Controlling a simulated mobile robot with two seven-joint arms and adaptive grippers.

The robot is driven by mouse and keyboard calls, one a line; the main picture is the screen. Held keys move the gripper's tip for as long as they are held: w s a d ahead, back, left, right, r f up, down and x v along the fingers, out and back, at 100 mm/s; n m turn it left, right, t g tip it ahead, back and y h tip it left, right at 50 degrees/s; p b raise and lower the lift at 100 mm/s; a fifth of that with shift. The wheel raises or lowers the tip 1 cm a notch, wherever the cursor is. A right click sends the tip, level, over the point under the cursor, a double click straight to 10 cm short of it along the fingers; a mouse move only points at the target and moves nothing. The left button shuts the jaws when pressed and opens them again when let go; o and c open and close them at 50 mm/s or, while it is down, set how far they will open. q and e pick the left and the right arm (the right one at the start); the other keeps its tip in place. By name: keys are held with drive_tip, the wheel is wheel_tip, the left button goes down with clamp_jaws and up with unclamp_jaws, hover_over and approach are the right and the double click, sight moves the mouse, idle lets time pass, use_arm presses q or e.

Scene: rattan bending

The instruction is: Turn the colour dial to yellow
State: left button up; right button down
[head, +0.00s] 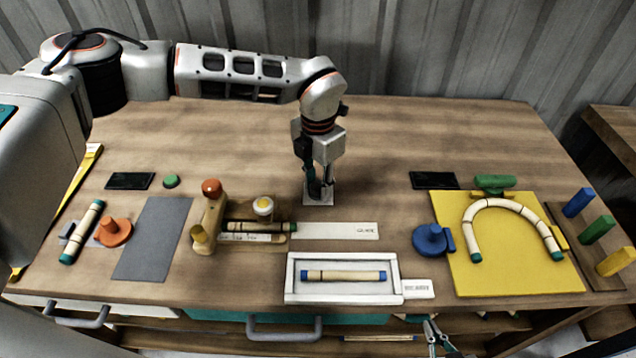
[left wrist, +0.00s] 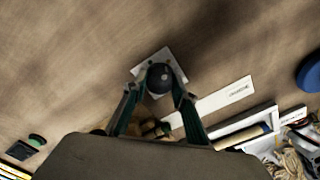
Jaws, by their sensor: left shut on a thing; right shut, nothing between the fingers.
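My left gripper (head: 315,182) points straight down at the middle of the table, shut on a dark round dial knob (left wrist: 161,78). The knob stands on a small white square plate (head: 328,200), which also shows in the left wrist view (left wrist: 146,62). In the left wrist view, one finger is on each side of the knob. Small marks show on the plate, but their colours and the knob's setting are too small to tell. My right gripper (head: 433,336) is shut and empty at the bottom edge of the head view, below the table's front edge.
A wooden fixture (head: 215,228) with an orange ball knob stands left of the dial. A white tray (head: 293,290) holds a rattan piece in front. A blue round thing (head: 428,240) and a yellow mat (head: 470,280) with a bent rattan arch are right. The table behind is clear.

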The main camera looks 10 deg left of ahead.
sight(318, 185)
use_arm(q)
drive_tip(key=shift+w+r, duration=0.1)
drive_tip(key=shift+r, duration=0.05)
drive_tip(key=o, duration=1.1)
wheel_tip(318, 185, up, 12)
idle(0.5)
